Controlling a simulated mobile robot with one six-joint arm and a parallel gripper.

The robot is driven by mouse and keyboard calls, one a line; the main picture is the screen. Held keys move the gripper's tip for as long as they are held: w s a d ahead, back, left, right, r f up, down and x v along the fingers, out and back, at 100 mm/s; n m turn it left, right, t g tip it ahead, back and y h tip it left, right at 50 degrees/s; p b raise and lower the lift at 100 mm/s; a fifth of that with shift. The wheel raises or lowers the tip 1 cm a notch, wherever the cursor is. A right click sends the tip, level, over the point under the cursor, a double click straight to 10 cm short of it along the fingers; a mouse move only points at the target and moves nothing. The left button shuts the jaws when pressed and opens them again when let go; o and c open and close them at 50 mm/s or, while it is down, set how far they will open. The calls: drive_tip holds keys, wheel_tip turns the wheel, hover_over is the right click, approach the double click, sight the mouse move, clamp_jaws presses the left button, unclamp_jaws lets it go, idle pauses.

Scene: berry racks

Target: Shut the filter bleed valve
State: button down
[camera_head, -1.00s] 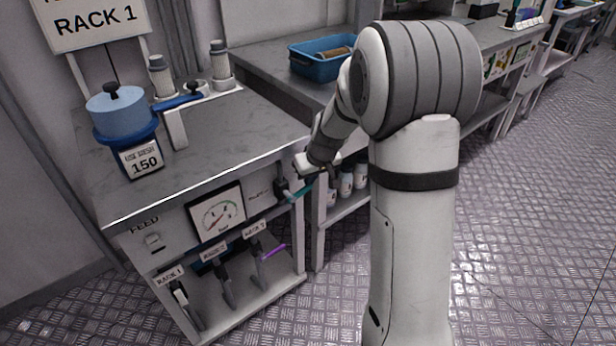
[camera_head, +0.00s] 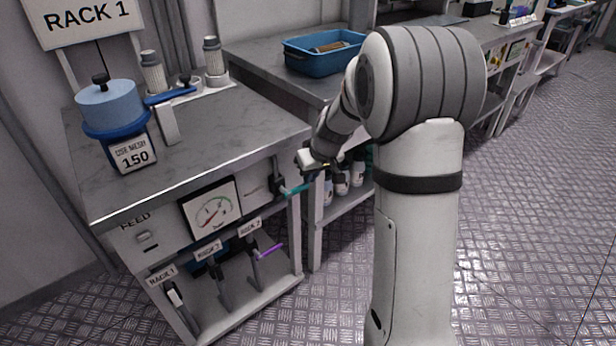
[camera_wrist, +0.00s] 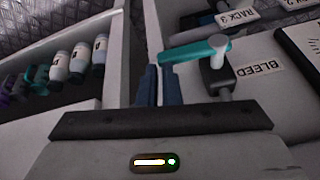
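The bleed valve has a teal lever handle (camera_head: 297,189) on the right end of the bench's front panel. In the wrist view the teal handle (camera_wrist: 195,50) sticks out sideways from a grey pivot, beside an upside-down BLEED label (camera_wrist: 259,68). My gripper (camera_wrist: 161,84) has its two dark fingers close together, with only a thin gap and nothing seen between them. The fingertips point at the handle's free end, just short of it or touching; I cannot tell which. In the head view my gripper (camera_head: 318,168) is just above and beside the handle, partly hidden by my wrist.
A pressure gauge (camera_head: 212,210) and several rack levers, one with a purple handle (camera_head: 269,250), are left of the valve. White bottles (camera_head: 342,180) stand on the shelf at right. A blue tub (camera_head: 323,61) sits on the counter behind. Open floor lies right.

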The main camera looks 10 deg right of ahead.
drive_tip(key=shift+s+f, duration=0.25)
drive_tip(key=shift+f, duration=0.25)
drive_tip(key=shift+r, duration=0.1)
drive_tip(key=d+r+p, duration=0.4)
drive_tip(key=d+r, duration=0.5)
drive_tip(key=shift+w, duration=0.4)
drive_tip(key=shift+r, duration=0.1)
